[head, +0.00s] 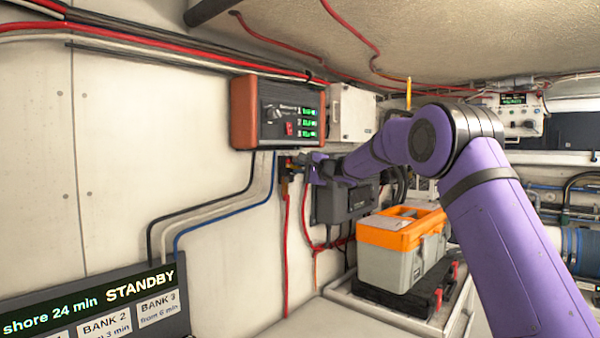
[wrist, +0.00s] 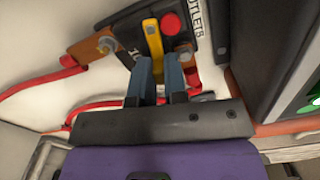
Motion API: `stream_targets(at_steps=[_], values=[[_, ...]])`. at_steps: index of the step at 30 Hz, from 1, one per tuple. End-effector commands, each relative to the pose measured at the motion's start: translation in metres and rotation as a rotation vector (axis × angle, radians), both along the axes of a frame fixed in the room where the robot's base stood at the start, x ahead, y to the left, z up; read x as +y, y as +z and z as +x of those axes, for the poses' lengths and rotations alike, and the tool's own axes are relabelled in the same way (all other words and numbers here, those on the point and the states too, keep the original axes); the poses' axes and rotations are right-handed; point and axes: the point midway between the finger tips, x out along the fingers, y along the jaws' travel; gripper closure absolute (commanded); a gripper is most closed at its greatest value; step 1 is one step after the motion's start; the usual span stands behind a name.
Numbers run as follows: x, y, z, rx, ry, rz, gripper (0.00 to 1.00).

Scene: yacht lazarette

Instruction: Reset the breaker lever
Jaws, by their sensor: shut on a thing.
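The breaker (wrist: 190,42) is a dark block with a red button (wrist: 171,23), an "OUTLETS" label and bolted terminals at its sides, seen in the wrist view. Its yellow lever (wrist: 153,40) stands out from its face. My gripper (wrist: 159,75) has its two blue-grey fingers on either side of the lever and is shut on it. The lever's lower end is hidden between the fingers. In the head view the breaker (head: 285,168) is small on the white wall, with my gripper (head: 301,168) against its right side. The lever is too small to make out there.
An orange-sided panel (head: 240,112) with green displays hangs just above the breaker. A dark grey box (head: 347,203) is on the wall to the right. An orange and grey toolbox (head: 390,263) stands below my arm. Red cables (wrist: 50,85) run to the breaker. A "STANDBY" display (head: 90,296) is lower left.

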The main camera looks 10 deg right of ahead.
Motion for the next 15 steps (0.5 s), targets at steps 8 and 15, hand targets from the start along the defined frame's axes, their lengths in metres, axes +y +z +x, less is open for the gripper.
stream_targets(at_steps=[8,15], values=[[-0.0009,0.0052,0.0004,-0.09,0.0,-0.126,1.0],[-0.0011,0.0073,0.0005,-0.125,0.0,-0.175,1.0]])
